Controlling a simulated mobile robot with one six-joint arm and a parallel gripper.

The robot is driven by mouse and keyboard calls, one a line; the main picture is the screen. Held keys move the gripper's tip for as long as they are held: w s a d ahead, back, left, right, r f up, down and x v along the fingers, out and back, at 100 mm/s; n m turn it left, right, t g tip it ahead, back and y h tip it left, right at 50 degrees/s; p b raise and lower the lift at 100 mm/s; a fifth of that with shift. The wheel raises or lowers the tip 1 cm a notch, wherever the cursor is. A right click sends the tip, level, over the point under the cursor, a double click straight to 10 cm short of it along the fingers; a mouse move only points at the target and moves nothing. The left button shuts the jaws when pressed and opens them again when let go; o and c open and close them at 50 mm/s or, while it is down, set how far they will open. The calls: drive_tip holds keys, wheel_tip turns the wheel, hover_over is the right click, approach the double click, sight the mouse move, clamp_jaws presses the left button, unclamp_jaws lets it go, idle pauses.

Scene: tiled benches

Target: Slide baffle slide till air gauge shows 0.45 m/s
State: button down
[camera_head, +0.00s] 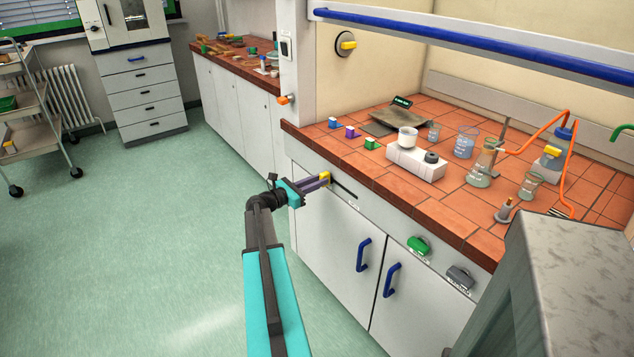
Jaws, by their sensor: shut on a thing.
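The baffle slide's yellow knob (325,177) sits at the left part of a dark slot (346,190) in the front panel below the tiled bench edge. My gripper (318,182) reaches it from the left and is shut on the knob; its fingers hide part of the knob and the slot's left end. A small panel with a dark display (286,47) is on the fume hood's left post and may be the air gauge. Its reading is too small to tell.
A blue sash bar (450,38) crosses above the tiled bench. Cabinet doors with blue handles (363,254) stand below the slot, with a green knob (418,245) and a grey knob (460,278) to the right. Glassware stands on the bench.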

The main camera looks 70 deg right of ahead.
sight(325, 186)
drive_tip(key=shift+s+a, duration=0.55)
drive_tip(key=shift+s, duration=0.35)
drive_tip(key=shift+s+a, duration=0.55)
drive_tip(key=shift+s, duration=0.35)
drive_tip(key=c, duration=1.6)
unclamp_jaws()
drive_tip(key=shift+w+a, duration=0.1)
drive_tip(key=shift+w, duration=0.05)
drive_tip(key=b+v, duration=0.1)
drive_tip(key=v, duration=1.2)
drive_tip(key=shift+w+a+b, duration=0.1)
drive_tip(key=shift+a+b, duration=0.15)
drive_tip(key=shift+b, duration=0.05)
